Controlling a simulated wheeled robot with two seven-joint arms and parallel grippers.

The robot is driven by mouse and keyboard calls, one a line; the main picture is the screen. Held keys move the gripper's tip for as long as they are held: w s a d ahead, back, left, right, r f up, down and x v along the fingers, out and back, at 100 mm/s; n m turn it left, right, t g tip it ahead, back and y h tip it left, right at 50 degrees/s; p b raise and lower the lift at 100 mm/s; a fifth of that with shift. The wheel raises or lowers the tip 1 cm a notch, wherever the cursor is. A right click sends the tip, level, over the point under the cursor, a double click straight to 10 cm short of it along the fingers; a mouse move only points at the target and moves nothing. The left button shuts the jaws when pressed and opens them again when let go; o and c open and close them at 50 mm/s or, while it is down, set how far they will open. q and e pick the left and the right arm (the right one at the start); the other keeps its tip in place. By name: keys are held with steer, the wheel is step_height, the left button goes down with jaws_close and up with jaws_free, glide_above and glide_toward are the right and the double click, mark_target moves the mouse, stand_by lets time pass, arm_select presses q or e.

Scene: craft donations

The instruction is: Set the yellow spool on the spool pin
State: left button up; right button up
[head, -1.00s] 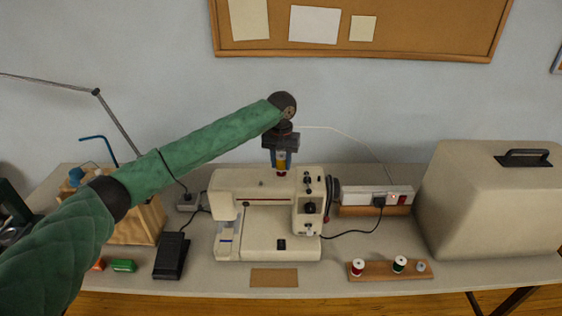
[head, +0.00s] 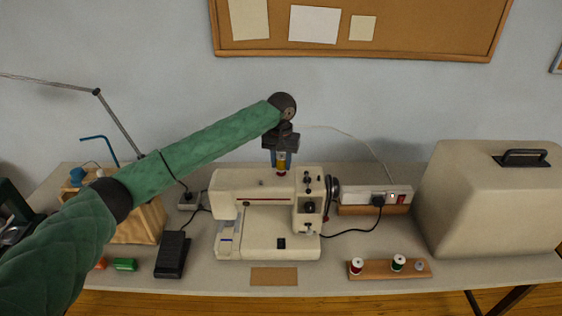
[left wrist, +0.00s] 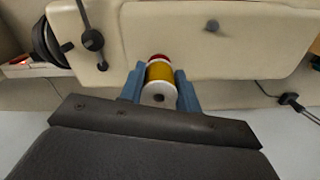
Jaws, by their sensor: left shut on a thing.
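The yellow spool (head: 281,161) is between the blue fingers of my left gripper (head: 281,159), over the top of the cream sewing machine (head: 235,181). The left wrist view shows the yellow spool (left wrist: 160,73) end-on, with a pale rim and a dark hole, gripped on both sides. A red band (left wrist: 157,58) shows at its far end; I cannot tell whether it belongs to the spool or the machine. The spool looks upright, very close to the machine top. The spool pin is not distinct; the spool and fingers may hide it. My right gripper is not in view.
A wooden rack (head: 378,272) with red and green spools stands at the front right. A beige case (head: 490,200) fills the right end. A black pedal (head: 172,254) lies to the left.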

arm_select(q)
steer(key=shift+f, duration=0.75)
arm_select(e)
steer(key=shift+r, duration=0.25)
arm_select(q)
steer(key=o, duration=1)
steer(key=shift+o, duration=0.2)
steer(key=shift+r, duration=0.1)
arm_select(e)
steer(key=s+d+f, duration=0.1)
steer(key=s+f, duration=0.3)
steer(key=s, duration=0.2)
arm_select(q)
step_height(320, 180, up, 8)
steer(key=b, duration=0.3)
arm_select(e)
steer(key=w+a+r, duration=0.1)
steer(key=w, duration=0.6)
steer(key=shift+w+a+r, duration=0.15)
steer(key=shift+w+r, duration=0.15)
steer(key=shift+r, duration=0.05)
arm_select(q)
steer(key=shift+f, duration=0.2)
